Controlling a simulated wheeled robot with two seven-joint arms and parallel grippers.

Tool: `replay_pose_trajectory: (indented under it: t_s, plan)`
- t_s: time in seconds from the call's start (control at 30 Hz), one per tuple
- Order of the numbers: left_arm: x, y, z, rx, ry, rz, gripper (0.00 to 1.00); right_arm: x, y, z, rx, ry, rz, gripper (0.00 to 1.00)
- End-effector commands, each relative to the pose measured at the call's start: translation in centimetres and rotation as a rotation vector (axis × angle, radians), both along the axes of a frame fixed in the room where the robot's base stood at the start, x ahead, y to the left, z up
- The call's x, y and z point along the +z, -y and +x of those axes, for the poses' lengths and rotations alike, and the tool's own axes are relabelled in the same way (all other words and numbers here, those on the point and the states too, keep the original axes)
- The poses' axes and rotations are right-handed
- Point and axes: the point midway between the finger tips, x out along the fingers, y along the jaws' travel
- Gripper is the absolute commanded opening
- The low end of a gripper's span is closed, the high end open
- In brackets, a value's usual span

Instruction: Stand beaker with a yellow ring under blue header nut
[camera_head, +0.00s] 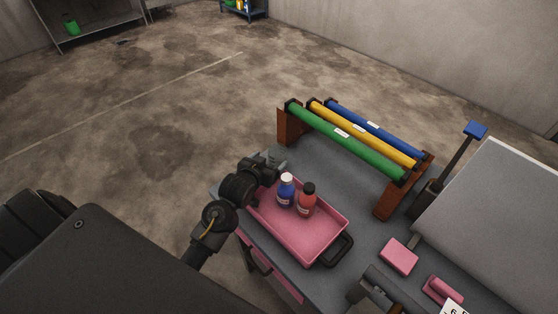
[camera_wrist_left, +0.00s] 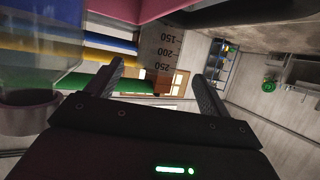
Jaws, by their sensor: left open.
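My left gripper (camera_head: 268,165) is at the table's left corner, beside the pink tray. In the left wrist view its fingers (camera_wrist_left: 160,80) are apart. A clear beaker (camera_wrist_left: 165,52) with marks 150, 200 and 250 shows upside down beyond and between the fingertips; I cannot tell whether they touch it. Another clear vessel (camera_wrist_left: 30,60) with a greyish band is at that view's left. No yellow ring can be made out. The blue header tube (camera_head: 375,130) is the far one of three on the rack; its nut is not clear. My right gripper (camera_head: 375,292) seems partly in view at the bottom.
The brown rack also holds a yellow tube (camera_head: 360,133) and a green tube (camera_head: 345,141). The pink tray (camera_head: 315,246) holds a blue bottle (camera_head: 286,194) and a red bottle (camera_head: 306,203). Pink blocks (camera_head: 399,257) and a grey panel (camera_head: 500,220) are at right. Grey tabletop between is clear.

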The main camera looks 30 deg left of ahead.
Motion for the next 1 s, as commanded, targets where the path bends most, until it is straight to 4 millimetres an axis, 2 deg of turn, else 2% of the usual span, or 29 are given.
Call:
replay_pose_trajectory:
  t_s: [0.1, 0.27, 0.37, 0.57, 0.7, 1.0]
  plan:
    - [-0.4, 0.1, 1.2, -0.002, 0.0, 0.0, 0.81, 0.4, -0.2, 0.7, -0.001, 0.01, 0.003, 0.36]
    - [-0.6, 0.2, 1.5, -0.004, 0.0, 0.0, 0.81, 0.4, -0.4, 1.5, -0.001, 0.021, 0.005, 0.36]
    - [-0.6, 0.2, 1.9, -0.005, 0.0, 0.0, 0.81, 0.8, -0.4, 1.5, -0.001, 0.021, 0.005, 0.36]
    - [-1.5, 0.1, 4.1, -0.005, -0.002, 0.0, 0.81, 2.4, -0.3, 1.0, 0.0, 0.015, 0.004, 0.36]
    - [-2.4, 0.1, 5.6, -0.007, -0.001, 0.0, 0.81, 2.7, -0.3, 0.9, 0.0, 0.013, 0.004, 0.36]
    - [-2.8, 0.0, 6.2, -0.007, 0.001, 0.001, 0.81, 2.7, 0.0, 0.9, 0.001, 0.013, 0.001, 0.36]
